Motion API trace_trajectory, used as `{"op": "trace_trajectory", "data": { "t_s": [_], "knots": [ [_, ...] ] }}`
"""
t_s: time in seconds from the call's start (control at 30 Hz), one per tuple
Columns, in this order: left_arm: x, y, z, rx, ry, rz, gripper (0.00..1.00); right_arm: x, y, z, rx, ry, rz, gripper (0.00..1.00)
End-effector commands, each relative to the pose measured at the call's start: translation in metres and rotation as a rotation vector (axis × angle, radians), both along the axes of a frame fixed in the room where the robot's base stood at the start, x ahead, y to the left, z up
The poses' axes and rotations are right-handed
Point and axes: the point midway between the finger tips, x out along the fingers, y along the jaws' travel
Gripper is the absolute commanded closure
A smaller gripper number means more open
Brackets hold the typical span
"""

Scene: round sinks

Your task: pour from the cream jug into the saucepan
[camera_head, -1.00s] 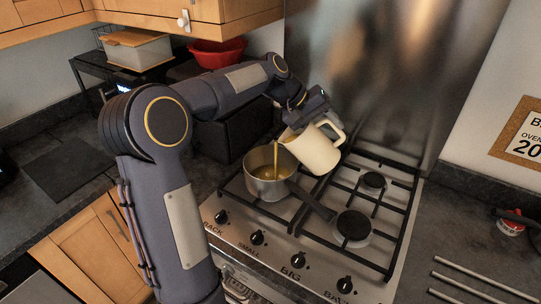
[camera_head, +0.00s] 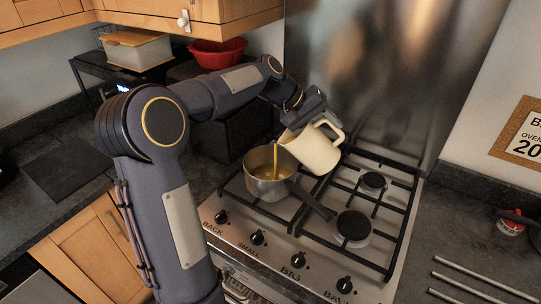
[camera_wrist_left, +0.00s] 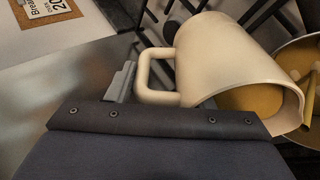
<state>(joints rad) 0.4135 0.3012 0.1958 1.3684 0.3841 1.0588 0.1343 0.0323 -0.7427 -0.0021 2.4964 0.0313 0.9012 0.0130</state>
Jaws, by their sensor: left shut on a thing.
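The cream jug (camera_head: 312,150) is tilted over the saucepan, its mouth toward the lower left. A yellowish-brown stream (camera_head: 276,158) falls from its lip into the saucepan (camera_head: 268,188). The saucepan is steel with a dark handle, stands on the hob and holds liquid of the same colour. My left gripper (camera_head: 316,104) is shut on the jug and holds it above the hob. In the left wrist view the jug (camera_wrist_left: 225,60) shows liquid inside its mouth, its handle by a grey finger, and the saucepan's rim (camera_wrist_left: 290,50) at the right edge. My right gripper is not in view.
The gas hob (camera_head: 300,245) has black grates and front knobs. A steel splashback (camera_head: 380,70) stands close behind the jug. A red bowl (camera_head: 217,52) and a lidded box (camera_head: 135,48) sit at the back left. The worktop at right holds metal bars (camera_head: 470,287).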

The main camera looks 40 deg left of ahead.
Motion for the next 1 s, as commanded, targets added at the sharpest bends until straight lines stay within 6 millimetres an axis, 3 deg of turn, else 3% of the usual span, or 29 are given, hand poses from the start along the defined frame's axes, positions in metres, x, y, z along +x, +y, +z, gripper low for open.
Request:
{"op": "trace_trajectory", "data": {
  "t_s": [1.0],
  "knots": [
    [-0.0009, 0.0020, 0.0026, -0.038, -0.027, -0.001, 1.00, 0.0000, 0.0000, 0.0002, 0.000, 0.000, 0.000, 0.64]
  ]
}}
